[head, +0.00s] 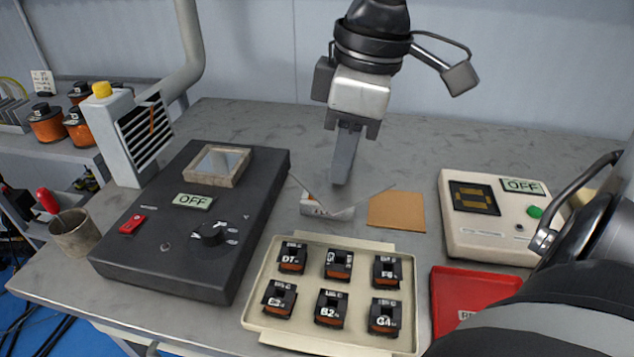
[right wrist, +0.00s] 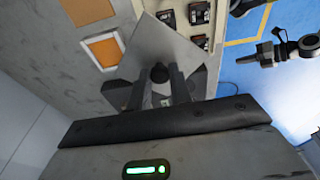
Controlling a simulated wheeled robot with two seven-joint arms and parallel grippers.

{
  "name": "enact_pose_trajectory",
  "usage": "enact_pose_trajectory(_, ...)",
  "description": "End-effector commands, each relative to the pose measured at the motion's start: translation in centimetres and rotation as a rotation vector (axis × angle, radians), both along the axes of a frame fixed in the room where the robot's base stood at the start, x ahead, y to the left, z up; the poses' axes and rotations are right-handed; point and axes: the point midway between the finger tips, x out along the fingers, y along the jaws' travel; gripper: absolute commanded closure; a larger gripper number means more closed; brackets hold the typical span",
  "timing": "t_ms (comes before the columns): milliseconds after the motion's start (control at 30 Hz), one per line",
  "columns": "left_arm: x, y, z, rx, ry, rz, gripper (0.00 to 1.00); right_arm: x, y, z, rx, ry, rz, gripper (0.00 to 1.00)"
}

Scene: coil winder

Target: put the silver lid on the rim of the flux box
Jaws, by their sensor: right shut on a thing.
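The silver lid (head: 357,195) is a thin flat plate, turned cornerwise and held in my right gripper (head: 343,180). In the right wrist view the lid (right wrist: 181,45) spreads out beyond the fingers (right wrist: 161,82), which are shut on the dark grip at its middle. The flux box (head: 326,211) is small and white with a label on its front; the lid hides most of its top in the head view. In the right wrist view the box (right wrist: 119,47) is open, with orange inside, and the lid is off to its side. Contact between them cannot be seen. My left gripper is not in view.
A brown mat (head: 397,211) lies right of the box. A cream tray (head: 257,309) with several coils stands in front. A black machine (head: 160,256) is left; a white meter (head: 480,245) and red tray (head: 452,292) are right. The bench behind is clear.

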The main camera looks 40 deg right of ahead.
Motion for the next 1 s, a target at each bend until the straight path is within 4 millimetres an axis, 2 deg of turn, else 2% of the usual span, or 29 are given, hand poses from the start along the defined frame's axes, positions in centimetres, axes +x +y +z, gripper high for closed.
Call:
enact_pose_trajectory(367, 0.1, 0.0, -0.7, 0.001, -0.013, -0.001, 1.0, 6.7, -5.4, -4.1, -0.001, 0.004, -0.01, 1.0)
enact_pose_trajectory(500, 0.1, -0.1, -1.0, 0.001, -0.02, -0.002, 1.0, 8.4, -6.8, -6.9, -0.001, 0.006, -0.006, 1.0)
enact_pose_trajectory(633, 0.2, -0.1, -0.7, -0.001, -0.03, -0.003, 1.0, 9.6, -7.7, -8.5, -0.002, 0.003, -0.004, 1.0)
enact_pose_trajectory(867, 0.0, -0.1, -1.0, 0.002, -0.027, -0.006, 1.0, 10.4, -8.4, -9.7, 0.0, 0.001, -0.003, 1.0)
enact_pose_trajectory(1000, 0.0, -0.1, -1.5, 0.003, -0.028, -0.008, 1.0, 10.5, -8.5, -11.7, -0.001, 0.003, -0.002, 1.0)
